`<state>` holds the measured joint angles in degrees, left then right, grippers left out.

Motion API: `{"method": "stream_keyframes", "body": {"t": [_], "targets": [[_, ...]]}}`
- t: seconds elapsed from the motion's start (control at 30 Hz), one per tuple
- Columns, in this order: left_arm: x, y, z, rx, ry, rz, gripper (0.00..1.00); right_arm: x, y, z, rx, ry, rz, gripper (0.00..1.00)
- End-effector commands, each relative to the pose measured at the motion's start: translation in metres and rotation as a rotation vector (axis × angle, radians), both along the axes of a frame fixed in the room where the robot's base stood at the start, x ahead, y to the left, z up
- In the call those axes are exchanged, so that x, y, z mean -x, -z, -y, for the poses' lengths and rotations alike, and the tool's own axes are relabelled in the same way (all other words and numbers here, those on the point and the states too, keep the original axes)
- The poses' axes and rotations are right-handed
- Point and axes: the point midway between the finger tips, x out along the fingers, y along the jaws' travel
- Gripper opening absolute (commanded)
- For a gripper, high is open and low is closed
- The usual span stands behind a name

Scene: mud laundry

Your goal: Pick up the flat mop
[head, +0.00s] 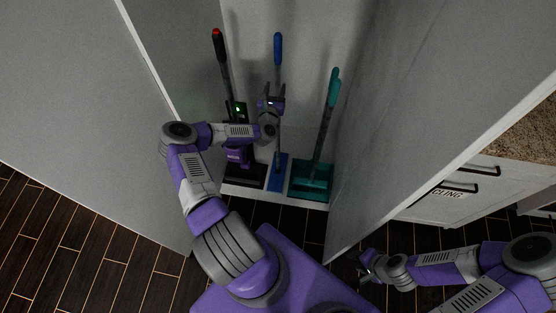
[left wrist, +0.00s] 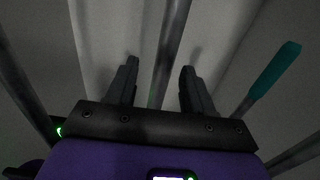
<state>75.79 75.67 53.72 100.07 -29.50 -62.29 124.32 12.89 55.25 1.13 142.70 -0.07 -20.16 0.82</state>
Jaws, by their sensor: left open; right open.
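The flat mop appears to be the middle tool, with a blue handle grip (head: 278,48), a thin grey pole and a narrow blue head (head: 278,176) on the closet floor. It stands upright near the back wall. My left gripper (head: 273,90) is at its pole, below the blue grip. In the left wrist view my left gripper (left wrist: 160,75) is open, with the grey pole (left wrist: 168,50) showing between its two fingers, apart from both. My left forearm and wrist hide part of the lower pole. My right gripper (head: 368,264) is open and empty, low at the right outside the closet.
A red-tipped dark vacuum (head: 222,60) stands left of the mop. A teal-handled tool with a wide teal head (head: 311,178) leans at its right; its handle (left wrist: 272,72) shows in the left wrist view. Closet walls or doors flank both sides. A counter (head: 510,145) is at far right.

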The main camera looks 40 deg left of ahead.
Motion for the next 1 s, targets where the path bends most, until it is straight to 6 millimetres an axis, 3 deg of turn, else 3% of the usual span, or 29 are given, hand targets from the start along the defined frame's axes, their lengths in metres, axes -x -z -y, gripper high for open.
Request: {"method": "stream_keyframes", "body": {"t": [0.4, 0.73, 0.77, 1.0], "targets": [[-0.044, 0.001, -0.019, -0.003, 0.003, -0.001, 0.52, 0.0, 0.009, 0.0, 0.0, 0.0, 0.0, 0.43], [-0.05, 0.001, -0.022, -0.002, 0.003, -0.003, 0.52, 0.0, 0.01, 0.0, 0.0, 0.0, 0.0, 0.43], [-0.05, 0.001, -0.022, -0.002, 0.003, -0.003, 0.5, 0.0, 0.01, 0.0, 0.0, 0.0, 0.0, 0.43], [-0.05, 0.001, -0.022, -0.002, 0.004, -0.003, 0.14, 0.0, 0.01, 0.0, 0.0, 0.0, 0.0, 0.43]]}}
